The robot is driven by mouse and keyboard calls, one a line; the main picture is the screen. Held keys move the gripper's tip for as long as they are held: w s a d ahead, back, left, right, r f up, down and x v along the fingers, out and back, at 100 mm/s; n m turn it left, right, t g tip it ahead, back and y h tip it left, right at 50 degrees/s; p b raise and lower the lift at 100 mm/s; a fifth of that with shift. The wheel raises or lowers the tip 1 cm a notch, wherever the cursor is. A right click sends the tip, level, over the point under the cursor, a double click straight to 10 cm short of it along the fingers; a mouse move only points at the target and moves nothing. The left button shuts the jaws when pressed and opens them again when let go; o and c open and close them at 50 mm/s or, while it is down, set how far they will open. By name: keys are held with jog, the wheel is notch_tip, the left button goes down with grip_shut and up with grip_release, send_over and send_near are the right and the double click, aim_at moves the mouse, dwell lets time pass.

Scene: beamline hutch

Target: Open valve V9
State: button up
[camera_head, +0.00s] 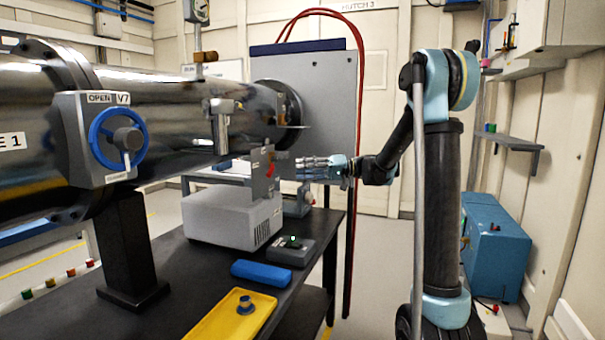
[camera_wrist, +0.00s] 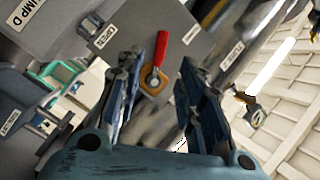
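I cannot read a V9 label. In the head view the red lever (camera_head: 269,170) is small and partly hard to make out on its upright grey plate (camera_head: 259,186). My gripper (camera_head: 312,165) is just right of that plate, pointing left toward it. In the wrist view my gripper (camera_wrist: 160,62) is open, with one finger on each side of the lever in the picture. Contact is not visible.
A blue handwheel (camera_head: 119,139) labelled V7 and OPEN is on the large pipe (camera_head: 180,110) at left. A grey box (camera_head: 233,215), a small control box (camera_head: 290,251), a blue case (camera_head: 261,273) and a yellow tray (camera_head: 220,325) are on the black table. Red hoses (camera_head: 361,110) hang behind my gripper.

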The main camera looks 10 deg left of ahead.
jog(key=shift+s+d, duration=0.1)
jog(key=shift+s, duration=0.1)
jog(key=c, duration=0.8)
jog(key=s+d+f+m+h, duration=0.1)
jog(key=s+d, duration=0.1)
jog(key=s, duration=0.1)
jog(key=s+d+f+m+t+h, duration=0.1)
jog(key=s+f, duration=0.1)
jog(key=s, duration=0.1)
jog(key=s+d+f+t+h, duration=0.1)
jog(key=s+d+h, duration=0.1)
jog(key=s, duration=0.1)
jog(key=shift+d+f+m, duration=0.35)
jog(key=shift+f+m, duration=0.05)
grip_shut()
jog(key=s+d+f+m+t+h, duration=0.35)
jog(key=s+d+f+h, duration=0.55)
jog(key=s+d+f, duration=0.7)
notch_tip(320, 180, up, 36)
jog(key=f+n+t+h, duration=0.1)
jog(key=n+t+h, duration=0.3)
jog(key=n, duration=1)
send_over(272, 167)
jog(key=s, duration=1)
jog(key=shift+m+t+y, duration=0.25)
jog(key=shift+t+y, duration=0.1)
jog(key=shift+y, duration=0.05)
jog(key=x, duration=1.3)
jog(key=shift+w+a, duration=0.1)
jog(key=shift+w, duration=0.1)
